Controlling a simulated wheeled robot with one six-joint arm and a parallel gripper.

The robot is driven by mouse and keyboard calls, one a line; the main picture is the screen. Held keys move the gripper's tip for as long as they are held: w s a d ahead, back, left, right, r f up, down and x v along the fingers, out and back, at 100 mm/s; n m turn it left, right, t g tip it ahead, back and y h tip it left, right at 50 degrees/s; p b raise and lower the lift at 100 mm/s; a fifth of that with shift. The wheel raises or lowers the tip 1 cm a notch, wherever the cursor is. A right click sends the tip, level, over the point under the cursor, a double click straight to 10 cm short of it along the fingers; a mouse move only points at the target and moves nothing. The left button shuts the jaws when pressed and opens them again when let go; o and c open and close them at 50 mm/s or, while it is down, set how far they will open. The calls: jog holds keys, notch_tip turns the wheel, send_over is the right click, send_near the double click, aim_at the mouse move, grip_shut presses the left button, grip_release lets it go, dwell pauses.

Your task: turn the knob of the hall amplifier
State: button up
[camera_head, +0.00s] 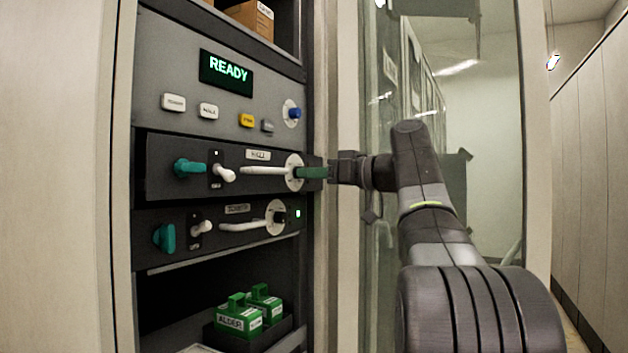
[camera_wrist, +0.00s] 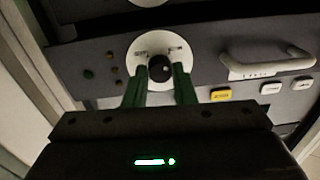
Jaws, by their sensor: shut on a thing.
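The hall amplifier (camera_head: 225,188) is the upper dark rack unit in the head view, its small label reading roughly HALL. Its round white dial plate (camera_head: 292,160) is at the unit's right end, beside a white bar handle. In the wrist view the black knob (camera_wrist: 159,68) sits in the middle of the white dial (camera_wrist: 135,50), with a small pale dot on its face. My gripper (camera_head: 303,172) reaches in from the right. Its green fingers (camera_wrist: 160,75) stand on both sides of the knob and are shut on it. In the head view the fingers hide the knob.
Below is a similar unit (camera_head: 215,240) with a black knob and lit green lamp. Above, a panel has a READY screen (camera_head: 226,73), several buttons and a blue knob (camera_head: 294,113). Green boxes (camera_head: 240,318) sit low in the rack. A glass door (camera_head: 380,60) stands right, near my arm.

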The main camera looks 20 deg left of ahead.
jog(key=shift+n, duration=0.3)
dwell(0.4)
jog(key=o, duration=1)
jog(key=d, duration=0.9)
jog(key=d+p, duration=0.1)
jog(key=d, duration=0.3)
jog(key=shift+s+d, duration=0.3)
jog(key=shift+d, duration=0.1)
jog(key=shift+a, duration=0.15)
jog(key=a, duration=0.9)
jog(key=a+b, duration=0.1)
jog(key=a, duration=0.3)
jog(key=shift+w+a, duration=0.3)
jog(key=shift+w, duration=0.05)
